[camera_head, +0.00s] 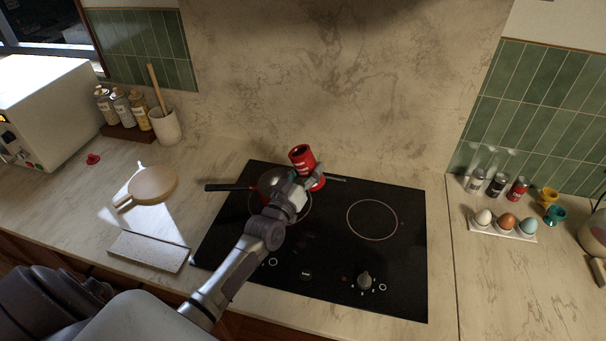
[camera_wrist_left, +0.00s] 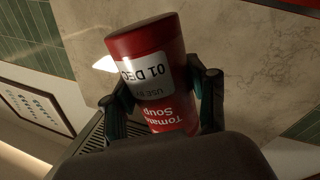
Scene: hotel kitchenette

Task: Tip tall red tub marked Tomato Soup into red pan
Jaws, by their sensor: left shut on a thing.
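In the left wrist view the tub (camera_wrist_left: 150,45) shows a white date label and upside-down "Tomato Soup" lettering. My left gripper (camera_head: 301,183) is shut around the tub, with a finger on each side in the wrist view. The red pan (camera_head: 268,181) sits on the left burner, just below the tub, its dark handle pointing left. My gripper hides much of the pan and its inside. Whether anything flows from the tub cannot be told.
The cooktop (camera_head: 390,270) has a free right burner (camera_head: 372,220). At left are a round wooden board (camera_head: 153,185), a utensil crock (camera_head: 165,127), bottles and a white microwave (camera_head: 45,105). At right are an egg tray (camera_head: 503,231), small jars and egg cups.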

